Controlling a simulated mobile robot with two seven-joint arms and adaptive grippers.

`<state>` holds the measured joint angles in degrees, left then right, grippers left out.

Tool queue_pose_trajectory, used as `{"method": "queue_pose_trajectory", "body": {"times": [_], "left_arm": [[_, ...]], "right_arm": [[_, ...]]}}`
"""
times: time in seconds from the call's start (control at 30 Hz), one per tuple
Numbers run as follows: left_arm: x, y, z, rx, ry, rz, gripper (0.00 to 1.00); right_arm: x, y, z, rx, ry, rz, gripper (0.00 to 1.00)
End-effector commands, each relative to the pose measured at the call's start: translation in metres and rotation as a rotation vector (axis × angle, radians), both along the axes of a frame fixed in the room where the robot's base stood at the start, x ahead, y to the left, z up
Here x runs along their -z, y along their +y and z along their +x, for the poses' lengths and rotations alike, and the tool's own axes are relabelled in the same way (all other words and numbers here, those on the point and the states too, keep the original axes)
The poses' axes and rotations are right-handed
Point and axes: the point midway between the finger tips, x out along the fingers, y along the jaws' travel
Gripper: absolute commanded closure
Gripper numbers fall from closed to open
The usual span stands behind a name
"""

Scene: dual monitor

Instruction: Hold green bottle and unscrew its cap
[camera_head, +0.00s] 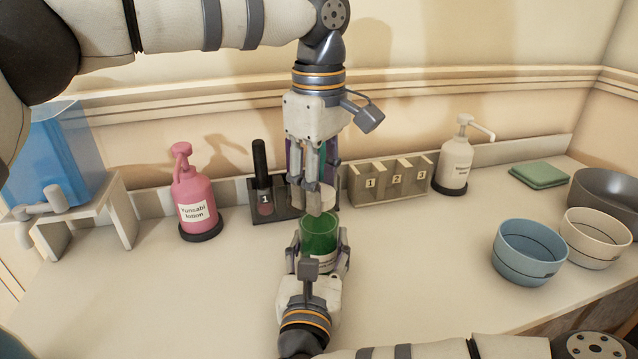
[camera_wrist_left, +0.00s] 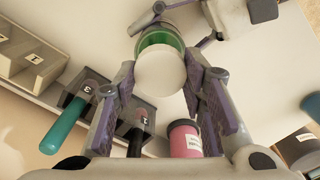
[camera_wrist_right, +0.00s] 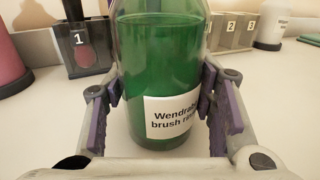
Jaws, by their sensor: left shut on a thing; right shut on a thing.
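The green bottle (camera_head: 319,236) stands upright above the front middle of the counter, with a white label that shows in the right wrist view (camera_wrist_right: 165,85). My right gripper (camera_head: 318,252) is shut on its sides from the front. The white cap (camera_head: 325,197) is right above the bottle's top, and it also shows in the left wrist view (camera_wrist_left: 161,73). My left gripper (camera_head: 314,190) points down from above and is shut on the cap. I cannot tell whether cap and bottle still touch.
Behind are a holder with brushes (camera_head: 261,180), a numbered box (camera_head: 390,184) and a pink lotion bottle (camera_head: 193,200). A white pump bottle (camera_head: 455,165), a green cloth (camera_head: 539,175) and bowls (camera_head: 528,252) are at right. A blue tank (camera_head: 66,150) is at left. The left front counter is clear.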

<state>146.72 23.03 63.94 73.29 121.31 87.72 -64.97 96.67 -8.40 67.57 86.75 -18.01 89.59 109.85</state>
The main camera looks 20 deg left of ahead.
Motion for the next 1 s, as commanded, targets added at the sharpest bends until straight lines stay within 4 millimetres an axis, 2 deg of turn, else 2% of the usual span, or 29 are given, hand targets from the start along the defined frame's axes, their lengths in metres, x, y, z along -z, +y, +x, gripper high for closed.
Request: {"method": "queue_pose_trajectory", "body": {"times": [0.4,0.5,0.6,0.7,0.77,1.0], "left_arm": [[-0.0012,-0.0002,-0.0011,-1.561,0.000,0.002,0.96],[-0.0012,-0.0007,-0.0010,-1.921,-0.001,0.002,0.96],[-0.0016,-0.0006,-0.0009,-2.211,-0.001,0.002,0.96],[-0.0016,-0.0008,-0.0007,-2.403,0.000,0.000,0.96],[-0.0014,-0.0009,-0.0006,-2.470,0.000,0.000,0.96],[-0.0012,-0.0010,-0.0007,-2.473,0.002,0.001,0.96]], "right_arm": [[0.0000,-0.0005,0.0005,0.002,0.000,0.001,1.00],[0.0000,-0.0006,0.0005,0.002,0.000,0.001,1.00],[0.0000,-0.0006,0.0006,0.002,0.000,0.001,1.00],[0.0000,-0.0006,0.0006,0.002,0.000,0.001,1.00],[0.0000,-0.0006,0.0006,0.002,0.000,0.001,1.00],[0.0000,-0.0005,0.0005,0.002,0.000,0.001,1.00]]}}
